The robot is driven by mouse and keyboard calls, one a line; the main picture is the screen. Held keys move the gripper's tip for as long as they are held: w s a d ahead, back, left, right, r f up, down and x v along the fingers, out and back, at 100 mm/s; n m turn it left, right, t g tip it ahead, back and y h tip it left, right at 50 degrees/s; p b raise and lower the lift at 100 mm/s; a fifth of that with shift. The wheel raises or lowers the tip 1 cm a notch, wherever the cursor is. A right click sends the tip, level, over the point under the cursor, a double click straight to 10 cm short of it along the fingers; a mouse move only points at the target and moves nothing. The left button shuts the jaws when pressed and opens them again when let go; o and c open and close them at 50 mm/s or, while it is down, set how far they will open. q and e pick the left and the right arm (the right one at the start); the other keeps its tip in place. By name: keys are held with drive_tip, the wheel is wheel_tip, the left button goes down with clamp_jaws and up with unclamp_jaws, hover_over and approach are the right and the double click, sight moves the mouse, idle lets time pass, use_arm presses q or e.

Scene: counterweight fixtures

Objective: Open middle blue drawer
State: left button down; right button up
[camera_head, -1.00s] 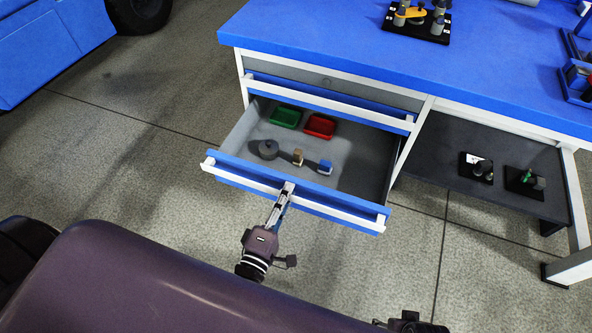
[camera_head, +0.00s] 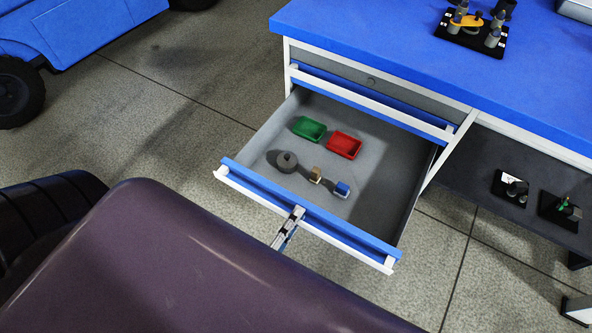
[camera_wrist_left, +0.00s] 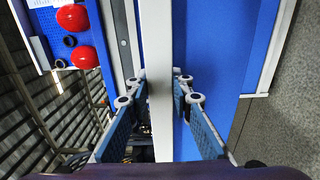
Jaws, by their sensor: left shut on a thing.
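The middle blue drawer (camera_head: 385,250) is pulled well out of the workbench in the head view. A white handle bar (camera_head: 330,237) runs along its blue front. My left gripper (camera_head: 294,220) is shut on this handle near its middle; my dark body hides most of that arm. In the left wrist view, the pale handle bar (camera_wrist_left: 158,60) passes between the two fingers (camera_wrist_left: 160,85). My right gripper is not in view.
Above the open drawer is a shut drawer with a white handle (camera_head: 370,97). The blue worktop (camera_head: 370,45) carries a black fixture (camera_head: 470,32). A lower shelf (camera_head: 480,165) at right holds small fixtures. A blue vehicle (camera_head: 80,30) stands at far left.

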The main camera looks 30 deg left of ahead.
use_arm(q)
drive_tip(key=c, duration=1.7)
unclamp_jaws()
drive_tip(key=s, duration=1.2)
drive_tip(key=shift+a, duration=0.2)
